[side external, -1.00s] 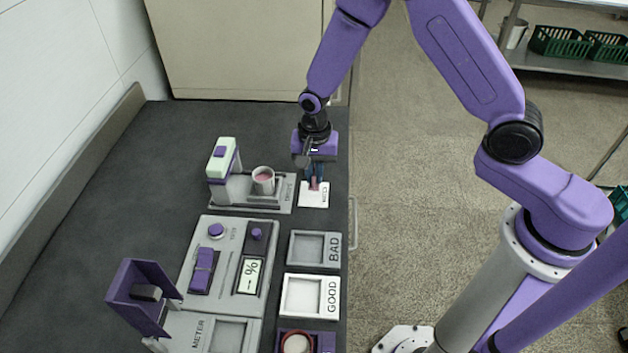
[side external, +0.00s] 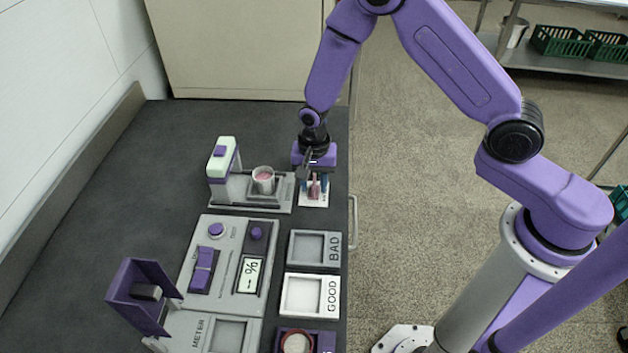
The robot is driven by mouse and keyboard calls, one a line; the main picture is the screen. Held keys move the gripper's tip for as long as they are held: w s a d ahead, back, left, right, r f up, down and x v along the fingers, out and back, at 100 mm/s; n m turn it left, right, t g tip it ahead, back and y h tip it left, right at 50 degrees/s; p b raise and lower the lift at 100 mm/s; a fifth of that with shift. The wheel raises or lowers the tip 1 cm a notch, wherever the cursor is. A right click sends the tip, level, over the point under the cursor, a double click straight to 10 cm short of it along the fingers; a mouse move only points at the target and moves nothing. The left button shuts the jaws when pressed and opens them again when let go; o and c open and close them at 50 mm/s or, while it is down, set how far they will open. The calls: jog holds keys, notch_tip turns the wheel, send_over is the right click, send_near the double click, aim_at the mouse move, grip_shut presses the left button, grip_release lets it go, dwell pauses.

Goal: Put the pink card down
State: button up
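The pink card (side external: 315,188) is a small pink piece at the white labelled pad (side external: 315,203), on the table's right side beside the cup stand. My gripper (side external: 314,187) points down over this pad, with its blue fingertips apart on either side of the pink card. A gap shows between the fingers and the card. The card seems to stand on the pad; its lower edge is small and hard to make out. The fingers and wrist cover the pad's far part.
A cup with pink contents (side external: 263,180) stands on the dispenser base just left of my gripper. The BAD tray (side external: 333,249) and GOOD tray (side external: 331,297) lie nearer the camera. A control panel (side external: 229,268) is left of them. The table's right edge is close to the pad.

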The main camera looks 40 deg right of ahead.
aim_at(314, 180)
jog(key=shift+r, duration=0.15)
notch_tip(314, 180, up, 11)
jog(key=s+d+r+n, duration=0.3)
jog(key=s+n, duration=0.4)
jog(key=s, duration=0.2)
jog(key=s+d+r+n, duration=0.3)
jog(key=s+n, duration=0.4)
jog(key=s, duration=0.3)
jog(key=s+d+r+n, duration=0.2)
jog(key=s+r+n, duration=0.3)
jog(key=s+n, duration=0.2)
jog(key=shift+s+d+r+n, duration=0.2)
jog(key=shift+s+d+n, duration=0.15)
jog(key=shift+s, duration=0.8)
